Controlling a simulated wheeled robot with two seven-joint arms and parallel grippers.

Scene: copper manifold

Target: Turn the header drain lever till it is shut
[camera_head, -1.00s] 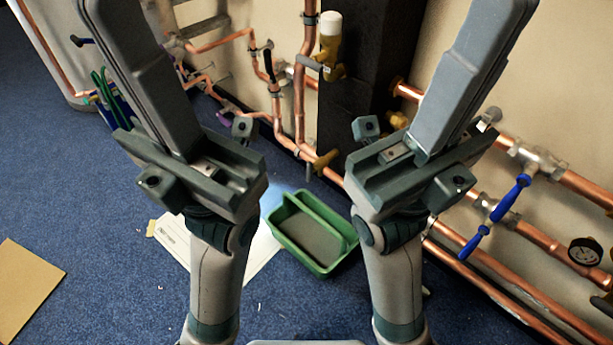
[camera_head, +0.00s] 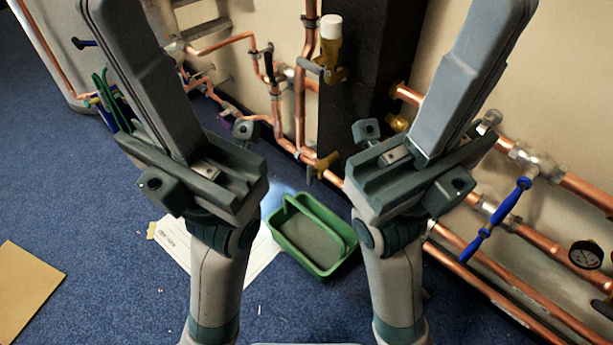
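Several valves sit on the copper pipework, and none carries a readable label, so I cannot tell which is the header drain. A brass valve (camera_head: 325,162) with a small grey lever pointing down sits low by the dark column. Another brass valve (camera_head: 330,72) with a grey lever and white cap is above it. Blue levers (camera_head: 499,215) are on the pipes at right. A dark upright lever (camera_head: 268,66) is at upper left. My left gripper (camera_head: 204,158) and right gripper (camera_head: 407,158) are raised in front of me, fingers apart, empty, touching no valve.
A green tray (camera_head: 345,262) lies on the blue carpet below the pipes, beside a white sheet (camera_head: 262,258). A round gauge (camera_head: 585,254) is at far right. A brown board (camera_head: 25,285) lies at left. The dark column (camera_head: 363,80) stands behind the grippers. Carpet at left is mostly clear.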

